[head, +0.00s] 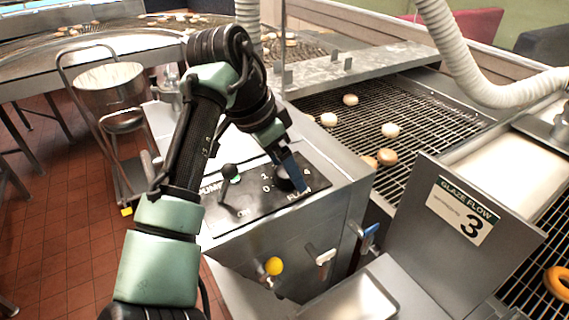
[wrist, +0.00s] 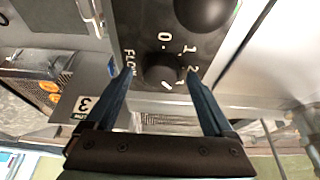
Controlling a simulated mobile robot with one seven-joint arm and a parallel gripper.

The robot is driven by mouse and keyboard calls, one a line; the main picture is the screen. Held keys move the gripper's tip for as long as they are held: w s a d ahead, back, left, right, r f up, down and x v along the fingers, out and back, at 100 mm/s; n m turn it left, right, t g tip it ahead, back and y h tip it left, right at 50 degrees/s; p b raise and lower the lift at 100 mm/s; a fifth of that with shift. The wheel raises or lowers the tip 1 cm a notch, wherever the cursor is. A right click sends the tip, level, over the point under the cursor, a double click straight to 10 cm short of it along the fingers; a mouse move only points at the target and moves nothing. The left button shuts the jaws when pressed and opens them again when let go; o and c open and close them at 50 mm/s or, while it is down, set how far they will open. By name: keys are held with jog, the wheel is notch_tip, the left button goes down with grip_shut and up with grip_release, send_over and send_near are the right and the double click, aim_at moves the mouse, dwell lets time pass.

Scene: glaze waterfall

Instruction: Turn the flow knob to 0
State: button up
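The flow knob (wrist: 162,68) is a round black knob on a black panel marked FLOW, with white numbers around it. The 0 (wrist: 163,36) is at the top of the knob in the wrist view, with 1 and 2 to its right. A short white line shows at the knob's lower right edge, away from the 0. My gripper (wrist: 159,76) is open, with one blue finger on each side of the knob; I cannot tell whether they touch it. In the head view my gripper (head: 291,182) is down at the panel and partly hides the knob (head: 283,179).
A black ball-topped lever (head: 229,171) marked PUMP stands left of the knob on the same panel (head: 250,205). A sign reading GLAZE FLOW 3 (head: 462,212) is at right. Yellow, white and blue handles hang below. A wire conveyor (head: 420,115) carries doughnuts behind.

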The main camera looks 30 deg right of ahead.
jog(key=c, duration=1.3)
